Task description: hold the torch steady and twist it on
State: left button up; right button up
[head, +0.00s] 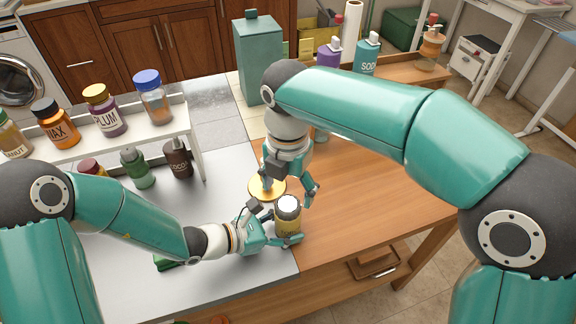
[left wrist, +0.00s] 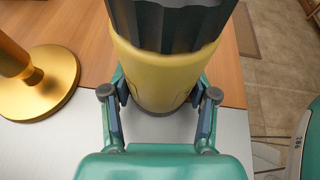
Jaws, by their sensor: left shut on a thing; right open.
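The torch (head: 288,222) stands upright near the seam between the grey metal top and the wooden top. It has a yellow body and a pale round top face in the head view. In the left wrist view its yellow body (left wrist: 165,75) and dark ribbed head (left wrist: 172,25) fill the upper middle. My left gripper (head: 279,228) is shut on the yellow body from the left, its fingers on either side in the left wrist view (left wrist: 160,108). My right gripper (head: 290,192) is open, pointing down just above and behind the torch's head. Contact between them cannot be told.
A gold round-based stand (head: 262,193) is close behind-left of the torch; it also shows in the left wrist view (left wrist: 45,90). A white shelf (head: 195,145) with several bottles stands at the left. A teal canister (head: 259,60) is at the back. The wooden top (head: 365,195) is clear to the right.

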aim_at(288, 203)
notch_tip(288, 203, up, 7)
jog(key=shift+r, duration=0.15)
dwell(0.4)
pick_arm(q)
jog(key=o, duration=1.1)
jog(key=shift+o, duration=0.2)
jog(key=shift+a, duration=0.1)
